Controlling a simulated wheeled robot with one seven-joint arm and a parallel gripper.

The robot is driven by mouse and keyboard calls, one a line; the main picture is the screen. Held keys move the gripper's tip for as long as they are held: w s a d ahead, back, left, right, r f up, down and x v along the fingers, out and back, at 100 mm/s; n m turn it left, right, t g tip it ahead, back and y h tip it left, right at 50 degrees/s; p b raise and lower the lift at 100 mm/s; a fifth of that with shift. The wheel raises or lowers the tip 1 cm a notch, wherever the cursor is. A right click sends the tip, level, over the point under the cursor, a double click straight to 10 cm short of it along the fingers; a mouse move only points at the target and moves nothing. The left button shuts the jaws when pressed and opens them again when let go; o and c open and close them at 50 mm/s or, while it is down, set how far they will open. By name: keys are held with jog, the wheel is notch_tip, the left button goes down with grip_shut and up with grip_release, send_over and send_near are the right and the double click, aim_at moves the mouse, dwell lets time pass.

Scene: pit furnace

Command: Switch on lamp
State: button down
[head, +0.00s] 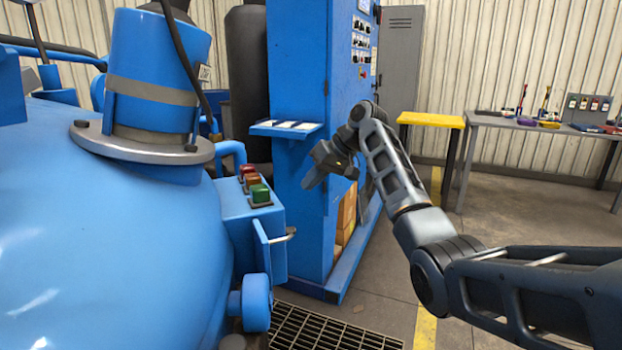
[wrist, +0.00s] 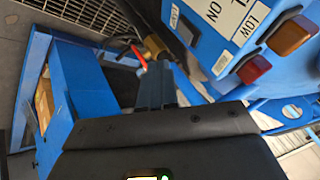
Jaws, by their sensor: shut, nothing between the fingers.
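The wrist view shows a blue box face with a partly cut-off label that looks like "LAMP" (wrist: 186,27), an "ON" label (wrist: 222,62) and a "LOW" label (wrist: 250,22). A dark part (wrist: 188,36) sits beside the first label; I cannot tell its position. The same view shows orange (wrist: 292,36) and red (wrist: 253,69) lamps. In the head view, a blue box (head: 236,212) on the furnace carries red, orange and green lamps (head: 260,194); its switch is not visible there. My gripper (head: 310,184) is shut and empty, right of and apart from this box.
A large blue furnace body (head: 110,240) fills the left. A tall blue cabinet (head: 300,180) with a small shelf (head: 287,128) stands behind my gripper. A red-handled fitting (wrist: 139,56) shows beyond the fingers. Open floor (head: 385,275) lies right of the cabinet.

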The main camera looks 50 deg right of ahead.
jog(key=w+a+f, duration=0.4)
jog(key=w+a, duration=0.1)
jog(key=shift+a+f, duration=0.2)
jog(key=shift+f, duration=0.1)
jog(key=shift+w, duration=0.1)
jog(key=shift+w+a+r+h+p, duration=0.2)
jog(key=shift+a+h+p, duration=0.2)
jog(key=shift+p, duration=0.55)
